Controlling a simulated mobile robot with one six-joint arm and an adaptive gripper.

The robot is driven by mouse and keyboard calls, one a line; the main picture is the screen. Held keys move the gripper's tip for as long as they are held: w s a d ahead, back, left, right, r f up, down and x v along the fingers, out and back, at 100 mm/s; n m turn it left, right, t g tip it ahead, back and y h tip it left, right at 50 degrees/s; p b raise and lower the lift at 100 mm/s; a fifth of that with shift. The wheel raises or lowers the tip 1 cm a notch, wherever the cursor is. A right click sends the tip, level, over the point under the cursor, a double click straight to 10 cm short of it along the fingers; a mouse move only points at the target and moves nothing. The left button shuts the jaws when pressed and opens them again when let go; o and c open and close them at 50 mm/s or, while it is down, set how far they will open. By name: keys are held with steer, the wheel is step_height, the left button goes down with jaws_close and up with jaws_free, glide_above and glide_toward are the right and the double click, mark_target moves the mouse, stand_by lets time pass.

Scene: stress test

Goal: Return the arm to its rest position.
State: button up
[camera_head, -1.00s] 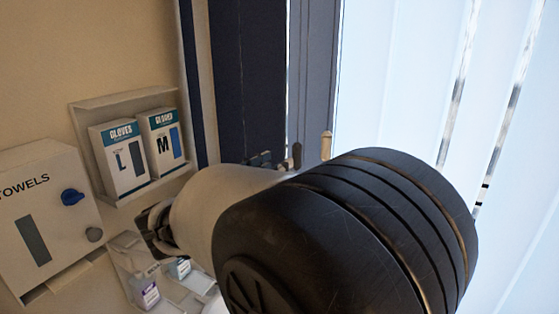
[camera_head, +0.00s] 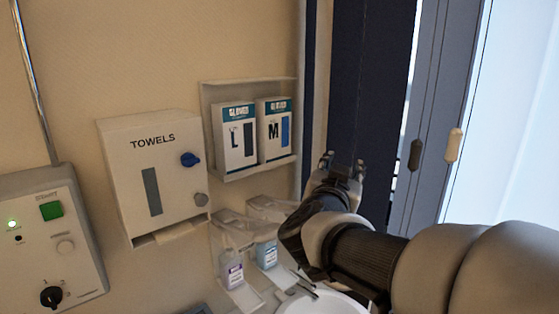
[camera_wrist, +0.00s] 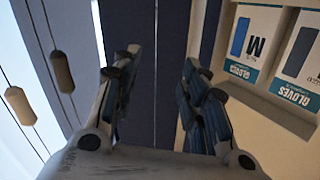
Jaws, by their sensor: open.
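My gripper (camera_head: 343,165) is at the end of my arm, which reaches in from the lower right of the head view. In the wrist view its two fingers (camera_wrist: 158,95) stand apart with nothing between them. The gripper is in front of the dark window frame, just right of the glove boxes. It is empty and appears apart from everything around it, though its exact distance to the wall is hard to judge.
A shelf (camera_head: 247,173) holds two glove boxes, L (camera_head: 235,137) and M (camera_head: 275,131). A towel dispenser (camera_head: 150,175) and a control box (camera_head: 50,240) hang to the left. Bottles (camera_head: 231,270) and a white basin (camera_head: 325,304) lie below my arm. Blinds (camera_head: 505,130) are at right.

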steer(key=s+a+f+n+g+y+b, duration=0.2)
steer(key=s+a+f+n+y+b, duration=0.15)
steer(key=s+f, duration=0.35)
steer(key=s+a+f+n+g+y+b, duration=0.25)
steer(key=s+a+f+y+b, duration=0.2)
steer(key=f, duration=0.55)
steer(key=s+d+f+g+b, duration=0.3)
steer(key=s+d+f, duration=0.1)
steer(key=s+f, duration=0.6)
steer(key=s+d+f+g+h+b, duration=0.1)
steer(key=s+d+f+g+b, duration=0.2)
steer(key=s+f, duration=0.7)
steer(key=shift+s+d+f+g+h+b, duration=0.15)
steer(key=shift+s+d+g+h+b, duration=0.15)
steer(key=shift+s+d+g+b, duration=0.25)
steer(key=shift+a, duration=0.2)
